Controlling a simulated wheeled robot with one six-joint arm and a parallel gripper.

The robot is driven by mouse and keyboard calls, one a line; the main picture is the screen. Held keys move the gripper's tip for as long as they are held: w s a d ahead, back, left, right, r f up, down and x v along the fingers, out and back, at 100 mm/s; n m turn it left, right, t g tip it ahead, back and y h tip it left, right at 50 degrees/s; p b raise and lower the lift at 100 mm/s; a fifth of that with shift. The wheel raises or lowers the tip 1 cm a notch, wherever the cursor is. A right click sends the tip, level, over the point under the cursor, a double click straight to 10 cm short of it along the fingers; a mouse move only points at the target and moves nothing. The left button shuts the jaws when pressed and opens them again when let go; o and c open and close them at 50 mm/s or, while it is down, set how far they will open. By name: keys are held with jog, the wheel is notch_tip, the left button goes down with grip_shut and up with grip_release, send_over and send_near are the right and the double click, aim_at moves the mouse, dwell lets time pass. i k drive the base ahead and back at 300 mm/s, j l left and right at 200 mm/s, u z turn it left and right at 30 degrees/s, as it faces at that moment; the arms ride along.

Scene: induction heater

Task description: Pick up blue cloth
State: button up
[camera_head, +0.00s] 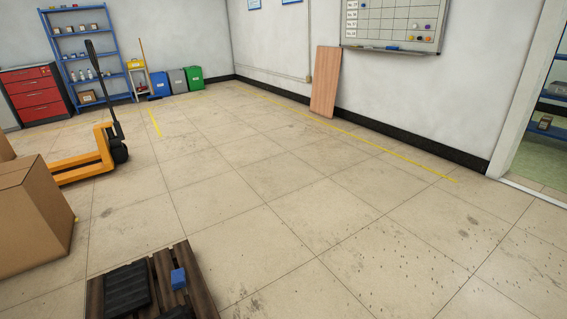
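A small blue item (178,278) lies on a dark wooden pallet (203,291) at the bottom left of the head view. It looks like a folded cloth or a block; it is too small to tell which. A black ribbed case-like object (127,288) lies to its left on the same pallet. Another dark bluish thing (178,313) is cut off by the bottom edge below the blue item. My gripper does not show in this view.
A cardboard box (32,217) and a yellow pallet jack (85,166) stand on the left. Blue shelves (85,58), a red drawer cabinet (36,96) and bins (178,81) line the back. A wooden board (325,82) leans on the wall. The middle and right floor is clear.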

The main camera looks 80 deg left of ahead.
aim_at(178, 279)
jog(key=u, duration=0.45)
jog(key=l+u, duration=0.1)
jog(key=u, duration=0.4)
jog(key=k+u, duration=0.1)
jog(key=u, duration=1.25)
jog(key=k+u, duration=0.1)
jog(key=u, duration=0.85)
jog(key=l+u, duration=0.15)
jog(key=l, duration=1.55)
jog(key=i+l+u, duration=0.1)
jog(key=i+l, duration=0.15)
jog(key=l, duration=0.15)
jog(key=i+l+u, duration=0.1)
jog(key=i+l, duration=0.2)
jog(key=i+l+u, duration=0.1)
jog(key=i+l, duration=0.15)
jog(key=l, duration=0.25)
jog(key=i+l, duration=0.2)
jog(key=l, duration=0.25)
jog(key=i+l+u, duration=0.2)
jog(key=i, duration=0.85)
jog(key=j, duration=0.1)
